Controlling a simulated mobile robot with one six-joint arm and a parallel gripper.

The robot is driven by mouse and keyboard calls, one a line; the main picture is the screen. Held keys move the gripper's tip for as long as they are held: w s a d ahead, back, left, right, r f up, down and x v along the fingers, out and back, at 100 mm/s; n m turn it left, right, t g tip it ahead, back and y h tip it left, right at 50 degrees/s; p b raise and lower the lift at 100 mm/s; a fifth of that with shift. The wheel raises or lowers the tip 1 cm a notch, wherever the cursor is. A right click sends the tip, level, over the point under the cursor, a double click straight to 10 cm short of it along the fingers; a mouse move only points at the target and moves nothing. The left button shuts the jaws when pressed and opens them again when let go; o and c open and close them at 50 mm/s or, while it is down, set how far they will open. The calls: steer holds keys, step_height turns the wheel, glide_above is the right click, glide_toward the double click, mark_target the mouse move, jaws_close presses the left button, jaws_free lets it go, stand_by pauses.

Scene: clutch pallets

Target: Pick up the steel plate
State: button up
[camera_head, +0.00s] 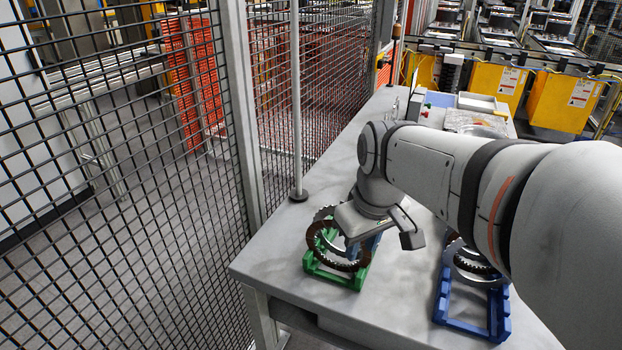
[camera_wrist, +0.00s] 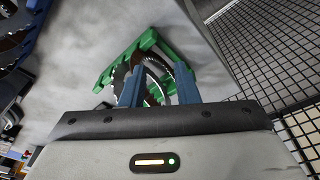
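More steel plates (camera_head: 478,277) rest on a blue pallet (camera_head: 468,326) to the right. My gripper (camera_wrist: 158,88) is over the green pallet; its two blue fingers are apart, with parts of the rings showing between and beyond them in the wrist view. I cannot tell whether the fingers touch a ring. The green pallet also shows in the wrist view (camera_wrist: 192,73).
A clear tray and small items (camera_head: 475,120) lie at the table's far end. Bare tabletop (camera_head: 400,285) separates the pallets. Yellow bins (camera_head: 565,98) stand beyond.

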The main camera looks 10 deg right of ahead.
steer(key=w+r+n, duration=0.1)
steer(key=w+n, duration=0.1)
steer(key=w, duration=0.1)
steer(key=w+r+n, duration=0.2)
steer(key=w+n, duration=0.1)
steer(key=w, duration=0.1)
steer(key=w+r+n+g+b, duration=0.1)
steer(key=w+r+n, duration=0.1)
steer(key=w, duration=0.1)
steer(key=shift+w+d+r+y, duration=0.15)
steer(key=shift+w+y, duration=0.2)
steer(key=shift+y, duration=0.05)
steer(key=shift+f+n, duration=0.3)
steer(key=shift+f, duration=0.05)
steer(key=f, duration=0.6)
steer(key=shift+w+a+f, duration=0.2)
steer(key=shift+a+f, duration=0.05)
steer(key=shift+f, duration=0.1)
steer(key=shift+c, duration=0.6)
jaws_close()
